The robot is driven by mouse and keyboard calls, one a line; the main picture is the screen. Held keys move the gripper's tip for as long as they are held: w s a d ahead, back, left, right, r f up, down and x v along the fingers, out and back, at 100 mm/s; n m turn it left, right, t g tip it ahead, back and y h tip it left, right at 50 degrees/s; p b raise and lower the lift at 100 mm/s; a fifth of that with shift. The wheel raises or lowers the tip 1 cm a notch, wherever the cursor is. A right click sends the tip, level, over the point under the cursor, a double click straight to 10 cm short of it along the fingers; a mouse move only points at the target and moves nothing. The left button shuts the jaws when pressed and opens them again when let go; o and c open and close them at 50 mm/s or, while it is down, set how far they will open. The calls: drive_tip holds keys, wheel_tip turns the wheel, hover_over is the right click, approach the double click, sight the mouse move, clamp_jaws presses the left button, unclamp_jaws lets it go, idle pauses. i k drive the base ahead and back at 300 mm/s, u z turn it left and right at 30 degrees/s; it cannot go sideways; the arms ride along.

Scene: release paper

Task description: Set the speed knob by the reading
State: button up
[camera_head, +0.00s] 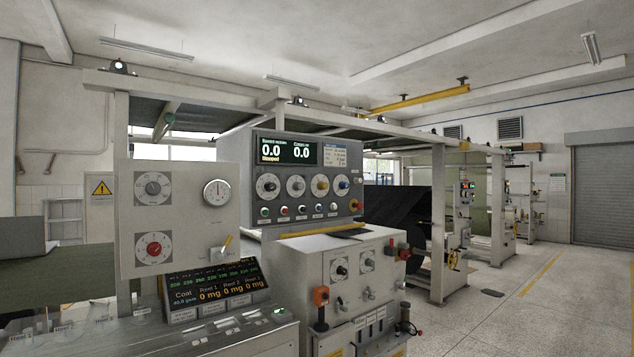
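The control console (255,226) stands in the middle, with a dark display (287,151) reading 0.0 and 0.0; the small yellow word below looks like "Stopped". A lower display (213,287) shows a coat value near 40 and readings of 0 mg. My gripper is not in view.
A left panel (130,215) carries a grey knob (152,188), a red knob (154,249), a round gauge (216,193) and a yellow lever (228,242). The lower cabinet (300,254) has two more dials and an orange switch (321,296). Clear floor (560,310) lies right.

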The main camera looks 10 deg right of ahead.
sight(268, 186)
drive_tip(key=u, duration=0.75)
drive_tip(key=i, duration=1.3)
drive_tip(key=u, duration=0.35)
